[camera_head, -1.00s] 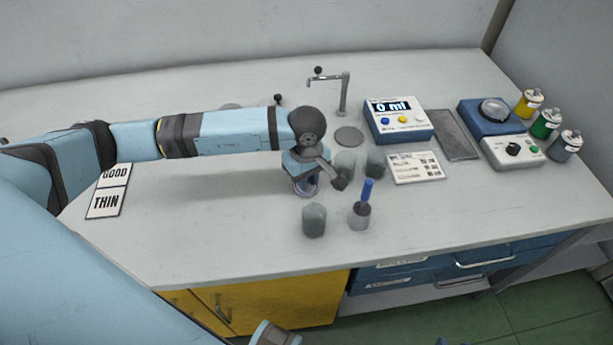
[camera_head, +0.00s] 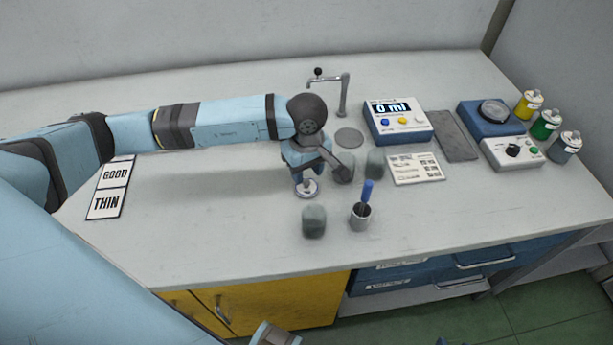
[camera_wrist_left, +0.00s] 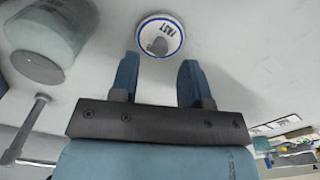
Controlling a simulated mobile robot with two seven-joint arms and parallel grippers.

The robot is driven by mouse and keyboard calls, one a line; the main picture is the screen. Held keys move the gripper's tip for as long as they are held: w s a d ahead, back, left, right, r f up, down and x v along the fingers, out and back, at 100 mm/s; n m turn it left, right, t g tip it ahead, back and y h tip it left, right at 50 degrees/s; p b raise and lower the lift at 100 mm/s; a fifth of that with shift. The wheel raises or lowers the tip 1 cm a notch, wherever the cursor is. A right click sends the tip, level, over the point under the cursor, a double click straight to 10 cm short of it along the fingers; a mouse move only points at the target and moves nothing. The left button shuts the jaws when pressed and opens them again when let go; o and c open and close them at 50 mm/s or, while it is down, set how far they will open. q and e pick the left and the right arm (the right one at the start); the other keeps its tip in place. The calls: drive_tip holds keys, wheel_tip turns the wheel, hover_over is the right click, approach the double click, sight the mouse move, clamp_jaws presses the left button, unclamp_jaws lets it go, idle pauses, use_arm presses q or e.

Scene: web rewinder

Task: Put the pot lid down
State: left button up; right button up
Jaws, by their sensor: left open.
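The pot lid (camera_head: 308,190) is a small round white disc with a blue rim and a grey knob. It lies flat on the white worktop (camera_head: 220,230), knob up. In the left wrist view the lid (camera_wrist_left: 160,36) shows whole, just beyond the fingertips, with dark lettering on it. My left gripper (camera_head: 299,179) is above and slightly behind the lid, pointing down. In the left wrist view its two blue fingers (camera_wrist_left: 158,72) are apart with nothing between them.
Grey-green pots stand close by, one in front (camera_head: 314,221) and one to the right (camera_head: 375,163). A grey cup (camera_head: 360,217) holds a blue-handled tool. A tap (camera_head: 343,95), a dispenser (camera_head: 400,122) and a printed card (camera_head: 416,169) are farther back.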

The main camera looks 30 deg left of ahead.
sight(307, 182)
use_arm(q)
wheel_tip(307, 182, up, 9)
drive_tip(key=shift+f, duration=0.15)
idle(0.6)
